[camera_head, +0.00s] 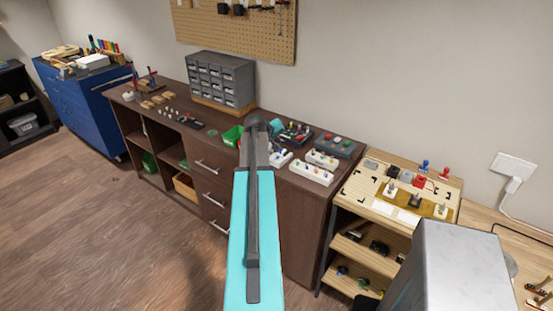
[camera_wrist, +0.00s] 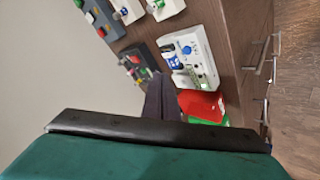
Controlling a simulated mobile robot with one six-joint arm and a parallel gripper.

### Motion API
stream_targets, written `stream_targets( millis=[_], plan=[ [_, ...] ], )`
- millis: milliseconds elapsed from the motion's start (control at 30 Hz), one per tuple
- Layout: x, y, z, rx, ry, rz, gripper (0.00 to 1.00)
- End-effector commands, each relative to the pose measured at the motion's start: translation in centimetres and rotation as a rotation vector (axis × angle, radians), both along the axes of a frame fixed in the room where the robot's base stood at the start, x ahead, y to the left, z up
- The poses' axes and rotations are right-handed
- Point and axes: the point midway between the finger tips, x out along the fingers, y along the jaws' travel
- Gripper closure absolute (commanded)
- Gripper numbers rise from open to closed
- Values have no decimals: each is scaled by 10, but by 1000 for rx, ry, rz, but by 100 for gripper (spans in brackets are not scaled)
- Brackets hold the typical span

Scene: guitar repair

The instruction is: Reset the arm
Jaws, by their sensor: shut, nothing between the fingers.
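My gripper (camera_wrist: 160,85) shows in the wrist view as dark fingers held together, shut and empty, pointing towards the brown workbench. It appears above or in front of the bench's items; I cannot tell the exact gap. In the head view my teal arm reaches up the middle of the picture, across the front of the brown workbench (camera_head: 316,205). The fingertips cannot be made out there.
On the bench are a grey drawer cabinet (camera_head: 220,80), a green bin (camera_head: 232,136) and white boards with knobs (camera_head: 311,173). A wooden fixture stand (camera_head: 376,205) is to the right. A blue cabinet (camera_head: 84,107) stands far left. Open floor (camera_head: 75,220) lies front left.

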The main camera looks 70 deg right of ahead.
Motion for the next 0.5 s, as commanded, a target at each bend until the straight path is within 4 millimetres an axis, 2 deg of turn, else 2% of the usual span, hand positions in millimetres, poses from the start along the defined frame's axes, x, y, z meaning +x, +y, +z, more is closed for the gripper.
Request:
stream_targets(
  millis=[367, 500],
  plan=[
    [1, 0, 0, -1, 0, 1, 100],
    [11, 4, -1, 0, 0, 14, 100]
  ],
)
